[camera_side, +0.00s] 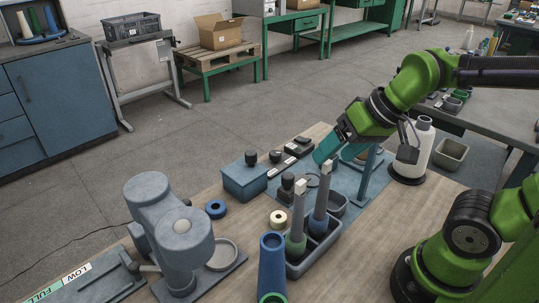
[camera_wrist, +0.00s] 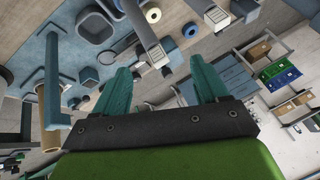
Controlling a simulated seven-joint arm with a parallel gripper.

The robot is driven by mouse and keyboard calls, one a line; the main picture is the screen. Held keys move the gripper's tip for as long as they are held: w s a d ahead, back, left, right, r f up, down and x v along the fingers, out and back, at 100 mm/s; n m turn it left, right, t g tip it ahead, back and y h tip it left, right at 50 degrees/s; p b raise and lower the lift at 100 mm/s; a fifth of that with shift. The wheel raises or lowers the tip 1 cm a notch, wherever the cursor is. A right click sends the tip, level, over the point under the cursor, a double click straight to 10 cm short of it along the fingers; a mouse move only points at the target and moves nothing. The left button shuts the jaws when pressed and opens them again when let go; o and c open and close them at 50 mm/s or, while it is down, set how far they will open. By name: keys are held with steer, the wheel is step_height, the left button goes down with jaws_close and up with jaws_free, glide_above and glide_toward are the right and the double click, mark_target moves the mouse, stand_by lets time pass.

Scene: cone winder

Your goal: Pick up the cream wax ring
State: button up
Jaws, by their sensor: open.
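The cream wax ring (camera_side: 278,219) lies flat on the wooden table between the blue ring (camera_side: 216,208) and the grey tray of upright tools. The ring also shows near the top of the wrist view (camera_wrist: 152,14), with the blue ring (camera_wrist: 190,29) to its right. My gripper (camera_side: 328,147) is raised above the table, behind and to the right of the cream ring and well apart from it. Its two teal fingers (camera_wrist: 162,72) are spread and nothing is between them.
A grey tray (camera_side: 318,262) with upright grey-handled tools stands right of the cream ring. A blue cone (camera_side: 272,265) stands in front, and a grey-blue machine (camera_side: 172,232) at left. A blue box (camera_side: 244,180) and post stand (camera_side: 369,178) are behind.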

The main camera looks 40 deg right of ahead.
steer(key=w+a+f+n+g+h, duration=0.1)
steer(key=w+a+f+n+g, duration=0.15)
steer(key=w, duration=0.35)
steer(key=w+a+f+n+g+h, duration=0.1)
steer(key=w+a+f+n+g, duration=0.15)
steer(key=w, duration=0.35)
steer(key=g, duration=0.1)
glide_above(277, 216)
steer(key=shift+n, duration=0.3)
steer(key=f, duration=1.1)
steer(key=shift+w+a+f, duration=0.1)
steer(key=shift+w+f, duration=0.2)
steer(key=shift+s+f, duration=0.15)
steer(key=shift+f, duration=1.25)
steer(key=shift+s+f, duration=0.1)
steer(key=shift+f, duration=1.25)
steer(key=shift+c, duration=0.2)
steer(key=c, duration=1.1)
steer(key=shift+r, duration=0.15)
